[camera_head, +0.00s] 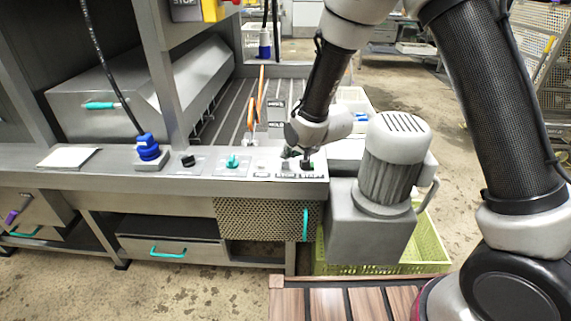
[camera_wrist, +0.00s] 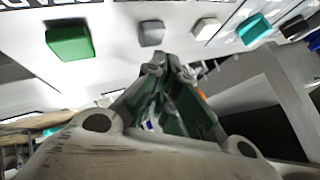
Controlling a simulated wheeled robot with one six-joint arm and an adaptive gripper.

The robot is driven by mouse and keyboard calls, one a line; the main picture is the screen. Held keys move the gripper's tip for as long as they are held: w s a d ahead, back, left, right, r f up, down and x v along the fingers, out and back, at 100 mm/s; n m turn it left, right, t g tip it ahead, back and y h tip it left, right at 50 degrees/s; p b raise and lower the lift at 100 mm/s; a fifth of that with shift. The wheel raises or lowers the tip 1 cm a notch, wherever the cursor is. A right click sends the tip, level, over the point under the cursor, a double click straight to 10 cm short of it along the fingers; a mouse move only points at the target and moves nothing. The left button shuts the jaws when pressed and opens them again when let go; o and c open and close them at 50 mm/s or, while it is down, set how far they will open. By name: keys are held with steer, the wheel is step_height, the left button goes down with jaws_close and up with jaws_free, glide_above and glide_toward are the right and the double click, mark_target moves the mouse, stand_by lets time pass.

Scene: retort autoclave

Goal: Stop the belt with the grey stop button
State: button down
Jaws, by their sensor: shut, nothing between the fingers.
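The grey stop button (camera_wrist: 151,33) is a small square block on the pale panel (camera_wrist: 110,65) in the wrist view. It sits between a larger green button (camera_wrist: 68,42) on the left and a white button (camera_wrist: 207,29) on the right. My gripper (camera_wrist: 160,62) is shut and empty, its tips just below the grey button in that picture. I cannot tell whether they touch it. In the head view my gripper (camera_head: 286,160) is at the right end of the panel, above printed labels, and I cannot make out the grey button there.
A teal switch (camera_head: 232,161), a black knob (camera_head: 188,160) and a blue plug (camera_head: 148,147) stand along the ledge left of my gripper. The belt (camera_head: 228,105) lies behind. A grey motor (camera_head: 395,160) stands close on the right, above a green crate (camera_head: 430,250).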

mark_target(288, 162)
steer(key=shift+f, duration=0.1)
stand_by(0.6)
steer(key=shift+f, duration=0.35)
steer(key=shift+f, duration=0.5)
stand_by(0.6)
steer(key=shift+r, duration=0.95)
steer(key=shift+r, duration=2.5)
